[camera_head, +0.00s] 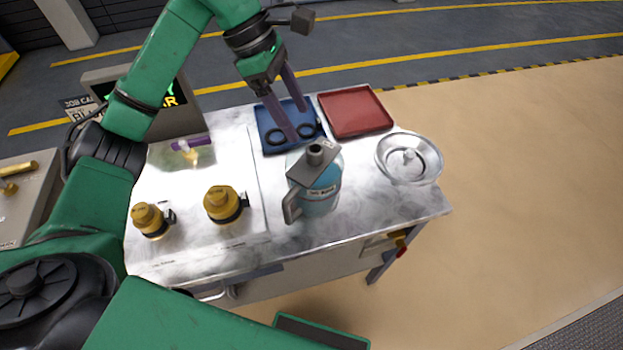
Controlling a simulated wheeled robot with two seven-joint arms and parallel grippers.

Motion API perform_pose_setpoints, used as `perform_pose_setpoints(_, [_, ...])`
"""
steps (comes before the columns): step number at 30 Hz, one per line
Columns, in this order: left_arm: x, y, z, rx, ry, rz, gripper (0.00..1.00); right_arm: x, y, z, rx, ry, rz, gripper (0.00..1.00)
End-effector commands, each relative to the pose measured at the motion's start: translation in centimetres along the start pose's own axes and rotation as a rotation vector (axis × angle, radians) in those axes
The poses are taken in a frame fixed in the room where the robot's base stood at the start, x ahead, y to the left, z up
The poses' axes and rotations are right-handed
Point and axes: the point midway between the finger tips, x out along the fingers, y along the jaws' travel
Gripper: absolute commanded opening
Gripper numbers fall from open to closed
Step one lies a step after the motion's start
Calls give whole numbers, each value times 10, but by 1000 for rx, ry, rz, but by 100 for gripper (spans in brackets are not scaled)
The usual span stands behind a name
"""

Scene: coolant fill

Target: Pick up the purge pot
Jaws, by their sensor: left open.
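A clear round pot (426,169) with a raised centre stands at the right end of the metal bench; it looks like the purge pot, though I see no readable label on it. My left gripper (297,121) is open, its two purple fingers pointing down over the blue tray (265,116) at the back of the bench. It is well to the left of the clear pot and apart from it. Nothing shows held between the fingers. Black rings (276,137) lie in the blue tray, close to the fingertips in the picture. My right gripper is not in view.
A jug (320,199) with blue liquid and a grey top stands between gripper and front edge. A red tray (356,112) lies behind the clear pot. Brass-coloured capped fittings (222,202) stand at left. A screen (180,100) stands at back left.

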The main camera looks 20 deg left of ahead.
Motion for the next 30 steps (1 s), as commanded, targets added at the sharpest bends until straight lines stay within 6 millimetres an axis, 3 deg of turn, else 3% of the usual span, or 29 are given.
perform_pose_setpoints(13, [70,-3,2,0,-4,-2,80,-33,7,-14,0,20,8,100])
perform_pose_setpoints(20, [78,-2,1,0,-4,3,80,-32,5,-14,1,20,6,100])
perform_pose_setpoints(21, [78,-2,1,0,-4,3,72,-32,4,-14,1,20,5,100])
perform_pose_setpoints(27, [77,-2,1,0,-4,3,0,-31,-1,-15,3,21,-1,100])
perform_pose_setpoints(30, [77,-2,1,0,-4,3,0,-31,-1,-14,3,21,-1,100])
